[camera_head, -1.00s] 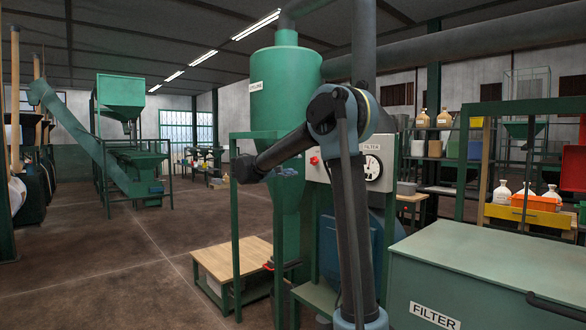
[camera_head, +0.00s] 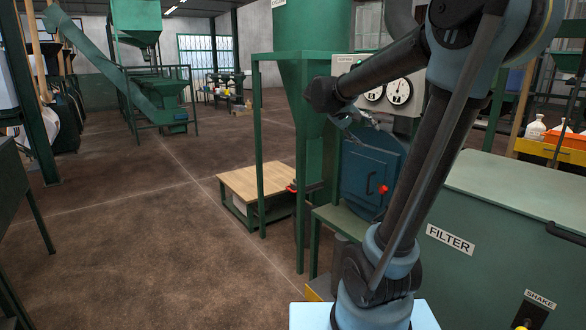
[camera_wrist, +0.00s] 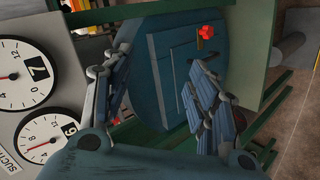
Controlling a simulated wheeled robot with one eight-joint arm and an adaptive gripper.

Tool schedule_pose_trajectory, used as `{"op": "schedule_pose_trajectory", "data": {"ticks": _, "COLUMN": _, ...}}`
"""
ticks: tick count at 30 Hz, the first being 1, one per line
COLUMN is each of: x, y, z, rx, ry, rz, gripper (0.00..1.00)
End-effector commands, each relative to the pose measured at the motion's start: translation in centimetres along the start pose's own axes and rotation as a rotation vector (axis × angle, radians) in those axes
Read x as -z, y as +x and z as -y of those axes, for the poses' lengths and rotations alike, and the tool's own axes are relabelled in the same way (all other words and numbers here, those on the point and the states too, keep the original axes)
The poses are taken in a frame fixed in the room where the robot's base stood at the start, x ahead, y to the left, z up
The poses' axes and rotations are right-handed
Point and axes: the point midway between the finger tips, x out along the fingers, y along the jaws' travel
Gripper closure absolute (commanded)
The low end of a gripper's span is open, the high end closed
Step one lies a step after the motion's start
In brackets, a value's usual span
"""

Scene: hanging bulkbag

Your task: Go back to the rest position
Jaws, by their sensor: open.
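My gripper (camera_wrist: 158,68) shows in the wrist view with its two fingers spread apart and nothing between them. Behind the fingers is a blue rounded housing (camera_wrist: 170,75) with a red knob (camera_wrist: 206,31). In the head view my gripper (camera_head: 352,120) is small and partly hidden by the dark wrist. It is in front of the gauge panel and above the blue housing (camera_head: 366,172). My arm is folded, with its elbow high at the right. I cannot tell the exact gap between gripper and housing.
A green cabinet labelled FILTER (camera_head: 500,215) stands close at the right. A low wooden-topped table (camera_head: 262,186) and green frame posts stand ahead. Two round gauges (camera_wrist: 28,75) are close at the left in the wrist view. Open floor (camera_head: 150,240) lies at the left.

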Motion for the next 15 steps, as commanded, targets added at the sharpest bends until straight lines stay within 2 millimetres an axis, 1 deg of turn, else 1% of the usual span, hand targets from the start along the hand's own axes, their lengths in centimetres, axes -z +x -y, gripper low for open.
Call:
{"op": "schedule_pose_trajectory", "data": {"ticks": 1, "x": -2.1, "y": 0.4, "z": 0.5, "rx": 0.036, "ry": 0.008, "rz": 0.017, "gripper": 0.47}}
{"op": "schedule_pose_trajectory", "data": {"ticks": 3, "x": -4.7, "y": 0.9, "z": 1.5, "rx": 0.092, "ry": 0.016, "rz": 0.040, "gripper": 0.47}}
{"op": "schedule_pose_trajectory", "data": {"ticks": 8, "x": -10.5, "y": 1.5, "z": 4.3, "rx": 0.222, "ry": 0.041, "rz": 0.085, "gripper": 0.47}}
{"op": "schedule_pose_trajectory", "data": {"ticks": 9, "x": -11.9, "y": 1.6, "z": 5.0, "rx": 0.254, "ry": 0.049, "rz": 0.095, "gripper": 0.47}}
{"op": "schedule_pose_trajectory", "data": {"ticks": 11, "x": -13.9, "y": 1.7, "z": 6.3, "rx": 0.303, "ry": 0.060, "rz": 0.108, "gripper": 0.47}}
{"op": "schedule_pose_trajectory", "data": {"ticks": 12, "x": -15.2, "y": 1.8, "z": 7.1, "rx": 0.336, "ry": 0.067, "rz": 0.117, "gripper": 0.47}}
{"op": "schedule_pose_trajectory", "data": {"ticks": 14, "x": -17.1, "y": 1.8, "z": 8.5, "rx": 0.384, "ry": 0.080, "rz": 0.128, "gripper": 0.47}}
{"op": "schedule_pose_trajectory", "data": {"ticks": 15, "x": -18.4, "y": 1.7, "z": 9.4, "rx": 0.417, "ry": 0.090, "rz": 0.135, "gripper": 0.47}}
